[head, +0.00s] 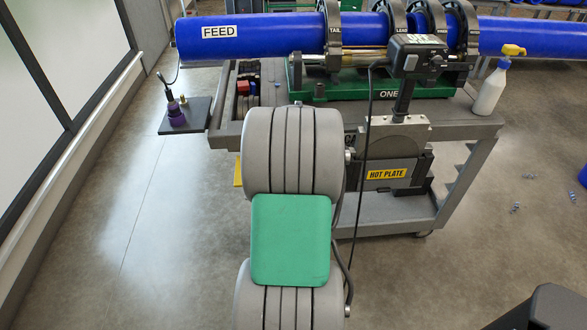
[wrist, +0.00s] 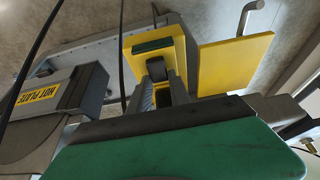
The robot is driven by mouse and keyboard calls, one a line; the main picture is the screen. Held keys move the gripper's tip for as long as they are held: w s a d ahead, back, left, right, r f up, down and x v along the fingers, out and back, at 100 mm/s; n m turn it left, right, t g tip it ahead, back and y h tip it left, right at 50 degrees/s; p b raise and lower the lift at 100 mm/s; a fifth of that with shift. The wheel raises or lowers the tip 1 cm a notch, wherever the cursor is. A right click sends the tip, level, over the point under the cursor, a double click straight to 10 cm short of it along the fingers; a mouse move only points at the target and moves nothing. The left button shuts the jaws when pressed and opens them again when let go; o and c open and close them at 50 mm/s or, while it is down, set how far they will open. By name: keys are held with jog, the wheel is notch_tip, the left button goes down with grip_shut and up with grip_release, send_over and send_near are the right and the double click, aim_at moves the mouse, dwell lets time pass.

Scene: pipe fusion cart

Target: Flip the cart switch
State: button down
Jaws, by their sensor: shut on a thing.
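The cart switch (wrist: 156,68) shows in the wrist view as a dark lever on a yellow housing (wrist: 131,66) with a dark green strip. My gripper (wrist: 163,90) is at the housing, with its grey fingers closed on the dark lever. The fingers partly cover the lever, so I cannot tell which way it is set. In the head view my own arm hides the gripper and the switch.
The grey cart (head: 480,150) carries a blue pipe (head: 260,37) in a clamp machine, with a spray bottle (head: 491,88) at right. The hot plate unit (head: 387,173) hangs beside my arm. A yellow plate (wrist: 235,62) is right of the switch. Floor at left is clear.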

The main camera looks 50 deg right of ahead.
jog(key=shift+w+d+r+y+p, duration=0.15)
jog(key=shift+y+p, duration=0.15)
jog(key=shift+p, duration=0.45)
jog(key=shift+f+g+y+p, duration=0.2)
jog(key=shift+g+y+p, duration=0.2)
jog(key=shift+g, duration=0.1)
jog(key=c, duration=1.2)
grip_release()
jog(key=v, duration=0.7)
jog(key=shift+r, duration=0.4)
